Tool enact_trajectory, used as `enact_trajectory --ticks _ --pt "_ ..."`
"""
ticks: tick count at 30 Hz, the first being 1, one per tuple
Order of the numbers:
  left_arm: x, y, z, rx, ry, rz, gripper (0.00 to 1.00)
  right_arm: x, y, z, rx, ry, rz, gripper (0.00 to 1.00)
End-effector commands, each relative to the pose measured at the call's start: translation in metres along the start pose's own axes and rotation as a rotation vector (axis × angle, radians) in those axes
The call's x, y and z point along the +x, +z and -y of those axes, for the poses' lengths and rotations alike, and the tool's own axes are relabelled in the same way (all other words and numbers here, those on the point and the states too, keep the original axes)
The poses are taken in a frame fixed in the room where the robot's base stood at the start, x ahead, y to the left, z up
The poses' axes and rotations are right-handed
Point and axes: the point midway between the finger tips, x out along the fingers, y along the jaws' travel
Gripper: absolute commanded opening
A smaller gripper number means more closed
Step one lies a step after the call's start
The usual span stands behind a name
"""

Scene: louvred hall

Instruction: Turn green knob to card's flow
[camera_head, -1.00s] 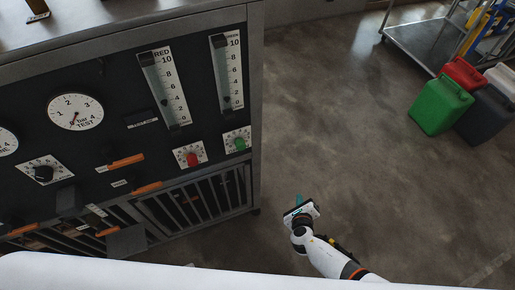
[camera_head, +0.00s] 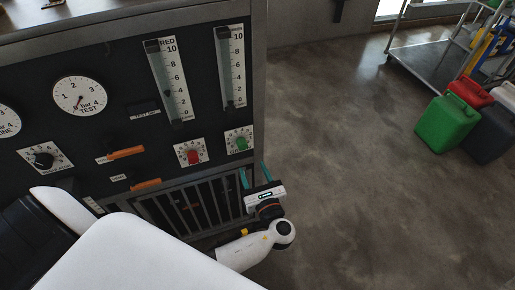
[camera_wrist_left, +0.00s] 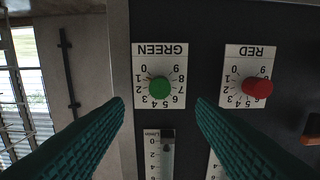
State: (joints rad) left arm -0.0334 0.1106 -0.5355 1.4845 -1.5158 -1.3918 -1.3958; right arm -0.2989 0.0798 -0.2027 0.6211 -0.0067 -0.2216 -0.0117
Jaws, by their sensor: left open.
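The green knob (camera_head: 241,143) sits on a white numbered plate at the panel's right side. In the left wrist view the green knob (camera_wrist_left: 159,88) appears upside down under its GREEN label, centred between my fingers. My left gripper (camera_head: 254,175) is open and empty, just below the knob in the head view, its teal fingers pointing at the panel. The fingertips (camera_wrist_left: 160,101) look apart from the knob. The green flow tube (camera_head: 231,68) stands above the knob, its dark float near the bottom of the scale. I cannot make out a readable card. My right gripper is out of view.
The red knob (camera_head: 192,157) is left of the green one, below the RED tube (camera_head: 167,80). Orange handles (camera_head: 126,153) and a black knob (camera_head: 43,160) lie further left. Green jerrycan (camera_head: 447,124) and trolley (camera_head: 432,62) stand right. The floor between is clear.

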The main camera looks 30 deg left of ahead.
Motion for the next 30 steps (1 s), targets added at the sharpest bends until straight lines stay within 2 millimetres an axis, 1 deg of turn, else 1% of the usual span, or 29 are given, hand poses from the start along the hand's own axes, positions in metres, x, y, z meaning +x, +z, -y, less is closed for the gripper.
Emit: enact_trajectory --ticks 4,8,23,30 --pt "0.007 -0.003 0.0 0.004 -0.003 -0.013 0.51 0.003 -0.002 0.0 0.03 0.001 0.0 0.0" --pt "0.022 -0.002 0.0 0.004 -0.002 -0.012 0.51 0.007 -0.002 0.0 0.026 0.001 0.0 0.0" --pt "0.092 -0.001 0.0 0.002 -0.002 -0.01 0.51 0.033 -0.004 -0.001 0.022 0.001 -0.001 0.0" --pt "0.096 -0.004 0.0 0.003 -0.001 -0.007 0.51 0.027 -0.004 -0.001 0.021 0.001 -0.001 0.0"
